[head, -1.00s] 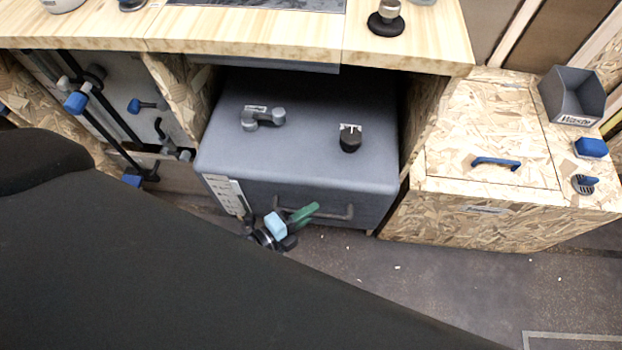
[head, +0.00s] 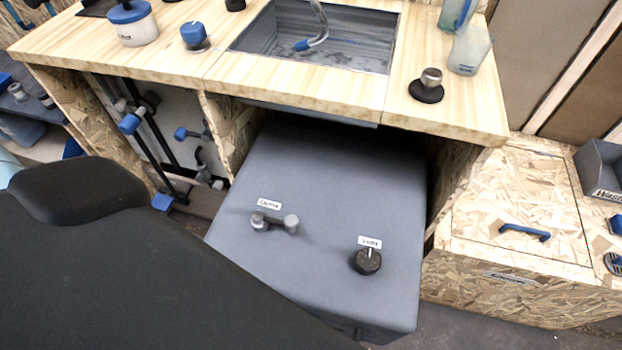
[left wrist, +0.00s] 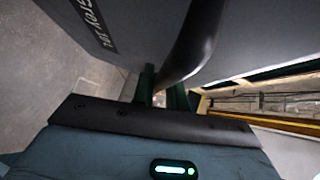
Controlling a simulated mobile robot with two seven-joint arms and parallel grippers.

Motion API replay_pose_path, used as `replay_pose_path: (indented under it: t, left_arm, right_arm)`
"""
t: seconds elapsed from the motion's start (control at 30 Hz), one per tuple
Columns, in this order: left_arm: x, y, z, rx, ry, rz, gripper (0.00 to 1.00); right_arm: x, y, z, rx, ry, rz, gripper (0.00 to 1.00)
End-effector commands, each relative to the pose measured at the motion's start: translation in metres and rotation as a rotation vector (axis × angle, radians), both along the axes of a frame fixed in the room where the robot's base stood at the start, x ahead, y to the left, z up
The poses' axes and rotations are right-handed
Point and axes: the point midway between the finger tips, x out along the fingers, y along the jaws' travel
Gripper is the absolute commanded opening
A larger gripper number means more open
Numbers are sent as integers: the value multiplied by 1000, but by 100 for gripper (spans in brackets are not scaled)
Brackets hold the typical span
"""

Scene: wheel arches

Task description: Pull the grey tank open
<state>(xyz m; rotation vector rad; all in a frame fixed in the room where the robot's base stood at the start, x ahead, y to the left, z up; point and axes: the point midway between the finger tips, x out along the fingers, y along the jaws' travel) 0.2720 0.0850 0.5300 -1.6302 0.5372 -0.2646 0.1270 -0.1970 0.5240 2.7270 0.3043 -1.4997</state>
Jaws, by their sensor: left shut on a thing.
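The grey tank (head: 320,180) sticks out from under the wooden counter, its top largely exposed. A grey pipe fitting and a black cap sit on its labelled top. In the left wrist view the tank's grey front (left wrist: 150,30) fills the upper part, with its dark curved handle (left wrist: 192,45) in front. The green fingers of my left gripper (left wrist: 164,88) are shut on the handle, one on each side of it. In the head view my dark body parts and the tank's top hide the left gripper and handle. My right gripper is not in view.
The counter (head: 300,92) with a sink (head: 310,45) stands above the tank. A chipboard box with a blue handle (head: 525,232) stands close on the right. Black pipes with blue knobs (head: 130,123) are on the left. A little dark floor (head: 440,325) shows at lower right.

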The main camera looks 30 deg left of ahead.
Motion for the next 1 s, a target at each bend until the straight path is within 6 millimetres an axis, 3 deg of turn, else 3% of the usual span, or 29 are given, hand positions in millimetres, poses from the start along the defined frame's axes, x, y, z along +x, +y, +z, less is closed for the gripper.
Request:
replay_pose_path:
  t: [0.17, 0.2, 0.33, 0.67, 1.0]
  left_arm:
    - [2, 0, 1, 0, -4, 0, 0]
    - [2, 1, 1, 0, -4, 1, 20]
    - [2, 1, 1, 0, -4, 1, 36]
    - [-3, 3, 1, 0, -1, 1, 36]
    - [-46, 27, 8, 2, 0, 1, 36]
  right_arm:
    - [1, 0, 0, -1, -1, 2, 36]
    - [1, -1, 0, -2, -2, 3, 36]
    - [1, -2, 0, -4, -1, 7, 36]
    - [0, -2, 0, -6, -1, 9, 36]
    - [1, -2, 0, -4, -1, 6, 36]
